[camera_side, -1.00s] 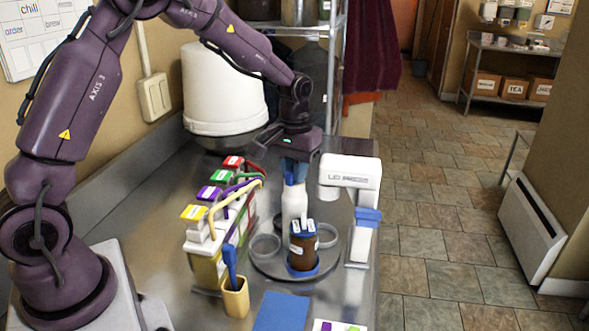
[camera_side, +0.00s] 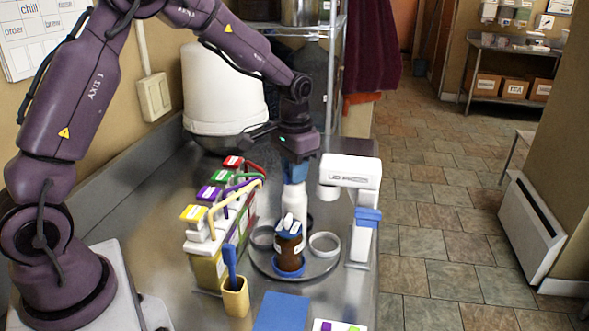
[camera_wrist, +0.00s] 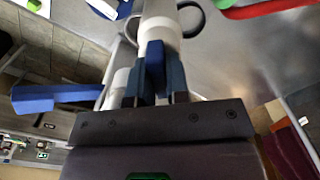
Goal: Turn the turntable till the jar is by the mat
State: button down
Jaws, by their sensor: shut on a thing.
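The round turntable (camera_side: 322,270) stands on the steel bench. The blue mat (camera_side: 281,311) lies just in front of the turntable, with a small gap between the jar and the mat. A white bottle-shaped post (camera_side: 294,200) rises behind the jar. My gripper (camera_side: 294,178) is shut on the blue top of this post, whose blue part (camera_wrist: 155,58) shows between the fingers in the wrist view. The post's base is partly hidden by the jar.
Grey-white rings (camera_side: 324,242) sit on the turntable. A white press (camera_side: 350,172) stands close on the right. Boxes with coloured caps and curved tubes (camera_side: 222,215) stand on the left. A yellow cup (camera_side: 235,297) with a blue tool stands front left.

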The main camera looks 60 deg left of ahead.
jog(key=shift+r, duration=0.1)
dwell(0.4)
jog(key=c, duration=1.1)
grip_release()
notch_tip(320, 180, up, 13)
jog(key=shift+w, duration=0.1)
